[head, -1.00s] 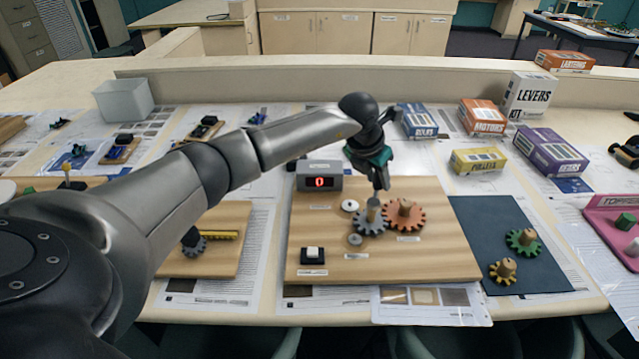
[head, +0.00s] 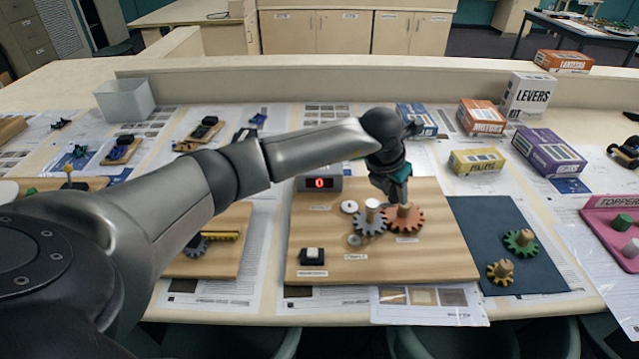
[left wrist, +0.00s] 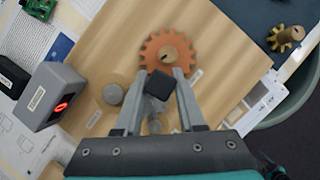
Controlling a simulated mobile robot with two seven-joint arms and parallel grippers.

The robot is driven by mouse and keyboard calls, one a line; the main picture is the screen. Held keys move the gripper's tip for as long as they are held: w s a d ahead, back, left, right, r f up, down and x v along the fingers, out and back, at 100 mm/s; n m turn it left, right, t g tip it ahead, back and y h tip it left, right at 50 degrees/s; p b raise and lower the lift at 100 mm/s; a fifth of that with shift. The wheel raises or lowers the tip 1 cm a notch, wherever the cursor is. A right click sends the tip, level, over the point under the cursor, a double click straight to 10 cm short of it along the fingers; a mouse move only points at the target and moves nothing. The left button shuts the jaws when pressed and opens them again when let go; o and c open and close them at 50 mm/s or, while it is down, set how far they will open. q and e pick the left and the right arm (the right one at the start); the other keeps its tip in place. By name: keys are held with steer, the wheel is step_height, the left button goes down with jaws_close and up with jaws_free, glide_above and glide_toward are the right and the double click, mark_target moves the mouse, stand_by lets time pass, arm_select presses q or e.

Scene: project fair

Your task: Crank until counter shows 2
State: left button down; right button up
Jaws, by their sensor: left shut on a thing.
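The counter box (head: 320,184) at the back of the wooden board shows a red 0; it also shows in the left wrist view (left wrist: 50,97). An orange gear (head: 415,221) with a wooden knob (head: 404,212) sits on the board. A grey gear (head: 369,226) with a pale peg sits on its left, the teeth close together. In the left wrist view the fingers (left wrist: 163,74) reach the orange gear (left wrist: 155,42) from below.
The board (head: 430,262) carries a black-based white button (head: 312,256) and small grey discs. A dark mat (head: 520,275) at right holds a green gear (head: 521,242) and a yellow gear (head: 500,271). Kit boxes (head: 478,162) stand behind, on the right.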

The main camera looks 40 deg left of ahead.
stand_by(0.7)
arm_select(q)
steer(key=shift+s+d+p, duration=0.3)
steer(key=shift+s+p, duration=0.1)
steer(key=shift+s, duration=0.3)
steer(key=shift+s+a+p, duration=0.25)
steer(key=shift+s, duration=0.95)
steer(key=shift+s+a+p, duration=0.2)
steer(key=shift+s+a, duration=0.05)
steer(key=shift+s, duration=0.95)
steer(key=shift+a, duration=0.1)
